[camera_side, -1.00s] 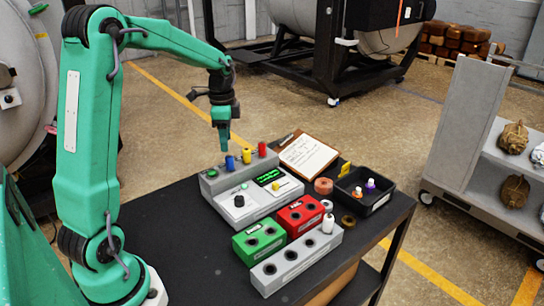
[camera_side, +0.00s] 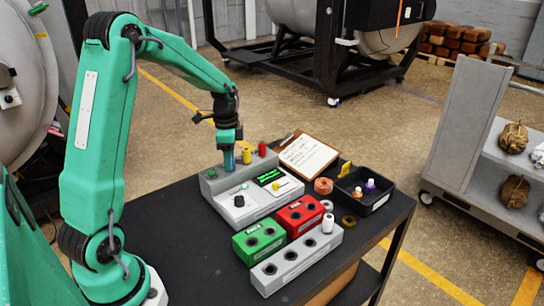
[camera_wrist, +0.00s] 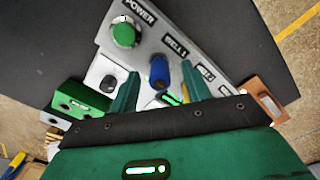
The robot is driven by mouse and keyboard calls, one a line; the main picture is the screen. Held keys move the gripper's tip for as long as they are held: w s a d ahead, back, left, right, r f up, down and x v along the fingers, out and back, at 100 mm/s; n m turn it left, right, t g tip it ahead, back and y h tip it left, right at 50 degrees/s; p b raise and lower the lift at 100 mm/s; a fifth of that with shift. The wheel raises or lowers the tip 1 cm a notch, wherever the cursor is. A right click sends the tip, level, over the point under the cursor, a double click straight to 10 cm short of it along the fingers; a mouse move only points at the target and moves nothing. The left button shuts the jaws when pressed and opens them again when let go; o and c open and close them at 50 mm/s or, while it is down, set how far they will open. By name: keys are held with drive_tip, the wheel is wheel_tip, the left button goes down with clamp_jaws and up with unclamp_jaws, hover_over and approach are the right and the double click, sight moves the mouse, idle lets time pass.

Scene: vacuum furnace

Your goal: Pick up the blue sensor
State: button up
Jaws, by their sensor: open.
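The blue sensor (camera_side: 229,163) stands upright in the raised back block of the grey console (camera_side: 210,186). My gripper (camera_side: 228,156) is open, pointing down, with its fingers at the sensor's upper part. In the wrist view the blue sensor (camera_wrist: 159,73) shows between the two green fingers of my gripper (camera_wrist: 159,72), beside the WELL 1 label. A gap shows between the sensor and each finger. The fingers partly hide the sensor in the side view.
A yellow sensor (camera_side: 246,156) and a red sensor (camera_side: 262,149) stand just right of the blue one. A green block (camera_side: 258,241), a red block (camera_side: 301,214) and a black tray (camera_side: 378,203) are nearer the front and right. A clipboard (camera_side: 307,154) lies behind.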

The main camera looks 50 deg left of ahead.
drive_tip(key=shift+f, duration=0.45)
drive_tip(key=shift+c, duration=0.5)
clamp_jaws()
